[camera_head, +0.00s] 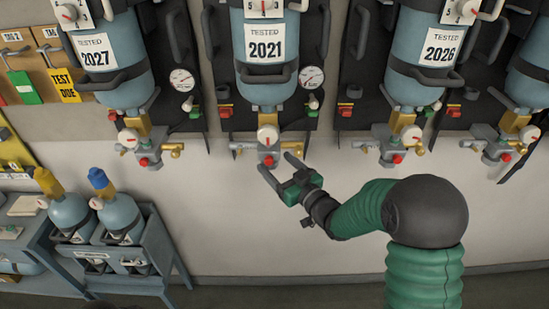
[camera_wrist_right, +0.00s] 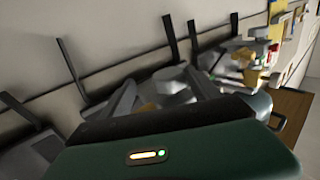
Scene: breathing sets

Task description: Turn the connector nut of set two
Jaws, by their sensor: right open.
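The set labelled 2021 (camera_head: 264,80), second from the left, hangs on the wall with its blue cylinder upside down. Its grey valve body (camera_head: 250,147) carries a white dial and a red knob (camera_head: 268,160) at the bottom. My right gripper (camera_head: 276,162) is just below this valve, fingers apart and pointing up at it. In the right wrist view a grey faceted part (camera_wrist_right: 172,80), which looks like the connector nut, shows between or just beyond the open fingers (camera_wrist_right: 165,95). I cannot tell whether they touch it. My left gripper is not in view.
Similar sets stand alongside, labelled 2027 (camera_head: 104,62) and 2026 (camera_head: 437,47), with valves at the same height. A blue rack (camera_head: 150,240) with small cylinders is at lower left. Tags hang on a board (camera_head: 22,50) at upper left. The wall below the valves is bare.

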